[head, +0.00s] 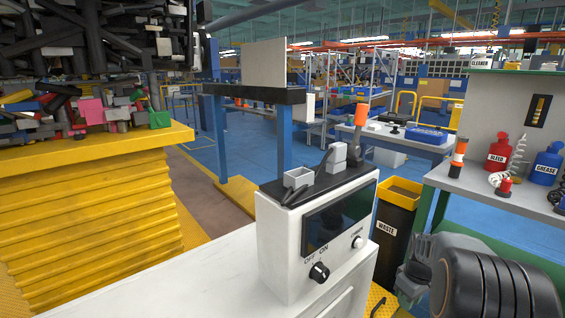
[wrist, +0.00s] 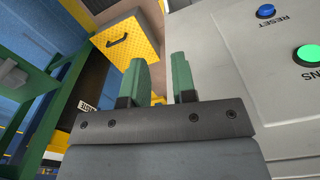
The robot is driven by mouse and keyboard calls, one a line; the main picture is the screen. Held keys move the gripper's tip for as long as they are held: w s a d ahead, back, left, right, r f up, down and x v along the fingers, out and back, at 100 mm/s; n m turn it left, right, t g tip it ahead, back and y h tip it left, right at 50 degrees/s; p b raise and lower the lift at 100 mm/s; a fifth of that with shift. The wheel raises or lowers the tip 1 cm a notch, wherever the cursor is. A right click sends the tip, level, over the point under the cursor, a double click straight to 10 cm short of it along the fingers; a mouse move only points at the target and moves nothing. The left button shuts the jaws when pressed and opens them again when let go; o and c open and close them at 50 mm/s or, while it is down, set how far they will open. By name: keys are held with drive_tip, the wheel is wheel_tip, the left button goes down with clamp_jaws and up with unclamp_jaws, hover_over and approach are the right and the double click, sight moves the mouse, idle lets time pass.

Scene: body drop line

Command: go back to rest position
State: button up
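My gripper (wrist: 160,82) shows in the wrist view with two green fingers apart and nothing between them. It is beside a light grey panel (wrist: 225,60) with a blue RESET button (wrist: 265,11) and a lit green button (wrist: 308,53). In the head view, part of my dark arm (head: 490,285) shows at the lower right, with the gripper's fingers not clearly visible there.
A white cabinet (head: 280,235) with a knob and dark screen stands in front. A waste bin (head: 395,225) is behind it. A workbench (head: 500,190) with red and blue bottles is at right. A yellow bellows lift table (head: 90,220) is at left.

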drive_tip(key=s+a+r+m+t+p, duration=0.1)
drive_tip(key=s+a+r+p, duration=0.3)
drive_tip(key=r, duration=0.6)
drive_tip(key=s+a+r+m+t+p, duration=0.1)
drive_tip(key=s+a+r+m+p, duration=0.1)
drive_tip(key=s+a+r+p, duration=0.3)
drive_tip(key=s+a+r+m+t+p, duration=0.1)
drive_tip(key=s+a+r+p, duration=0.4)
drive_tip(key=a+r+p, duration=0.4)
drive_tip(key=a+r, duration=0.3)
drive_tip(key=r, duration=0.3)
drive_tip(key=shift+a+r+m+p, duration=0.2)
drive_tip(key=shift+r+m+p, duration=0.1)
drive_tip(key=shift+p, duration=0.1)
drive_tip(key=shift+a, duration=0.15)
